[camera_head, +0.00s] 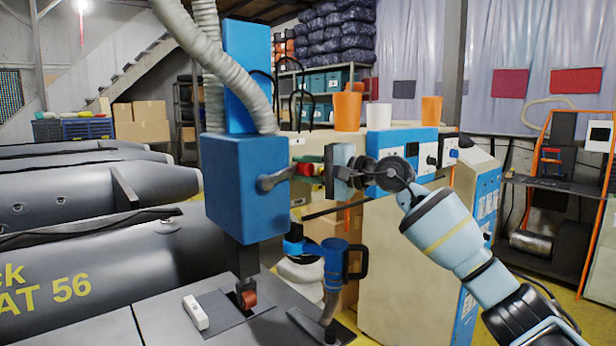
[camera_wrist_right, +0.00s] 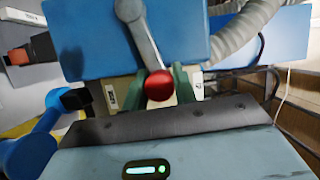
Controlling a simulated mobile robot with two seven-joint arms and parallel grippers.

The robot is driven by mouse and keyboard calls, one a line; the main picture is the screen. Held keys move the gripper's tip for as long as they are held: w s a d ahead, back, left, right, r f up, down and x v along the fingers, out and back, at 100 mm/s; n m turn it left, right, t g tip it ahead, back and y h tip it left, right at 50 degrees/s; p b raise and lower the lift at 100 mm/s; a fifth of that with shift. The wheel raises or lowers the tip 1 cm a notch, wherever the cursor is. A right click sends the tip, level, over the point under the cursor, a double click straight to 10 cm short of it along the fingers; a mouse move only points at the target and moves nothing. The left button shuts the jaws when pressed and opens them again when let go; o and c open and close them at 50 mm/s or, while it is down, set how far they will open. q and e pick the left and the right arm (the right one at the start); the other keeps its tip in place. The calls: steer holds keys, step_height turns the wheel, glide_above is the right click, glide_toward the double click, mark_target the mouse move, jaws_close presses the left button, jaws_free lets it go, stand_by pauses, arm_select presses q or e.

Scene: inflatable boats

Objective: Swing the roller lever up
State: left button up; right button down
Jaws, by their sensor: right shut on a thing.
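The blue welding machine (camera_head: 245,190) stands over the work table in the head view. A grey roller lever (camera_head: 275,179) sticks out from its side to the right, tilted slightly upward, and ends in a red knob (camera_head: 304,169). My right gripper (camera_head: 309,168) reaches in from the right and is shut on the knob. In the right wrist view the red knob (camera_wrist_right: 159,86) sits between the two green fingers, at the end of the grey lever (camera_wrist_right: 140,35). A small red roller (camera_head: 248,298) is below the machine, near the table top. My left gripper is not in view.
A blue tool with a black handle (camera_head: 338,262) stands just below my right gripper. A small white block (camera_head: 195,312) lies on the table (camera_head: 165,310). Grey inflatable boats (camera_head: 95,185) fill the left. A cabinet with orange cups (camera_head: 347,110) is behind.

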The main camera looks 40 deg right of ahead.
mark_target(284, 155)
steer(key=r, duration=0.1)
steer(key=r+n, duration=0.1)
steer(key=shift+s+a+r+p, duration=0.15)
steer(key=shift+s+r+p, duration=0.05)
steer(key=shift+r+p, duration=0.2)
steer(key=shift+a+r+n+g+h, duration=0.2)
steer(key=shift+r+n+g+h, duration=0.15)
steer(key=shift+n, duration=0.35)
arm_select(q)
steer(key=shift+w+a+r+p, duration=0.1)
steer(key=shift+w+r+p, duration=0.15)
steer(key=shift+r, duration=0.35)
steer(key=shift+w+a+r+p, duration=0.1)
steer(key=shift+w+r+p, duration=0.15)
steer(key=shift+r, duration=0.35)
arm_select(e)
steer(key=shift+a+r+n, duration=0.2)
steer(key=shift+a+n, duration=0.1)
steer(key=shift+n, duration=0.1)
steer(key=c, duration=1.1)
jaws_free()
steer(key=shift+w+a+f, duration=0.1)
steer(key=shift+a+f, duration=0.05)
steer(key=shift+c, duration=0.2)
steer(key=shift+f, duration=0.15)
